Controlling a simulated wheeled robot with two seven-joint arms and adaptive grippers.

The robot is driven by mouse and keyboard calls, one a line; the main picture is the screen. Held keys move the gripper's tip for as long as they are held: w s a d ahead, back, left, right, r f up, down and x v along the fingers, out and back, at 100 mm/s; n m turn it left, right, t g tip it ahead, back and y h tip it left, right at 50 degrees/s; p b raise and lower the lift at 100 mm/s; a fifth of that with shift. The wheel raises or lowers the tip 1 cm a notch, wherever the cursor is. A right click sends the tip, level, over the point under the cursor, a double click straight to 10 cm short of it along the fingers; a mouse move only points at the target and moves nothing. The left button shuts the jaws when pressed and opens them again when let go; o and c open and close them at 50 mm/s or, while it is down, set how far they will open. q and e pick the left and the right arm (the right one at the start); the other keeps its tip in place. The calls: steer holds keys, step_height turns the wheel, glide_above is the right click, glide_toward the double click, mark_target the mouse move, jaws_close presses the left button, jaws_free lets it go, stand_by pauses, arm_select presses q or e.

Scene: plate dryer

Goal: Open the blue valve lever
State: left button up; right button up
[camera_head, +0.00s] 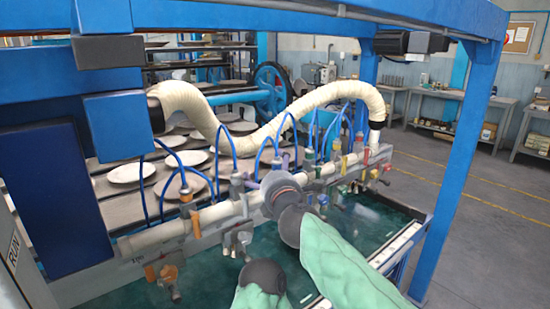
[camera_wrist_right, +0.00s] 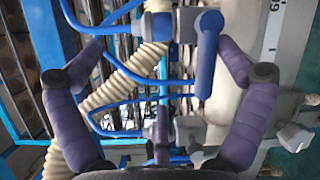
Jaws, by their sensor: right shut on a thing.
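The blue valve lever (camera_wrist_right: 207,62) shows in the right wrist view, hanging down from a blue-grey valve body on the pale pipe. My right gripper (camera_wrist_right: 160,48) has its purple fingers on either side of the lever, the right finger close beside it. My left gripper is not in view.
The pale manifold pipe (camera_head: 215,213) carries several coloured valves and blue hoses close to the gripper. A ribbed cream hose (camera_head: 310,101) arches behind. A blue post (camera_head: 458,165) stands at right. White plates (camera_head: 130,172) lie behind the pipe.

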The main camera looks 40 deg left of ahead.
step_height(320, 180, up, 6)
steer(key=d+t, duration=0.1)
steer(key=d, duration=0.1)
steer(key=shift+w, duration=0.25)
steer(key=shift+g, duration=0.4)
steer(key=f, duration=0.2)
steer(key=a+f, duration=0.1)
steer(key=f, duration=0.1)
steer(key=shift+s+a+f, duration=0.1)
steer(key=shift+a+f, duration=0.1)
steer(key=shift+f, duration=0.1)
steer(key=shift+s+d+r, duration=0.2)
steer(key=shift+d+r, duration=0.05)
steer(key=shift+d, duration=0.2)
steer(key=c, duration=0.4)
steer(key=shift+s+d+f, duration=0.1)
steer(key=shift+s+d, duration=0.05)
steer(key=shift+s, duration=0.05)
steer(key=shift+c, duration=0.7)
steer(key=v, duration=1.1)
steer(key=shift+r, duration=0.35)
steer(key=shift+s, duration=0.1)
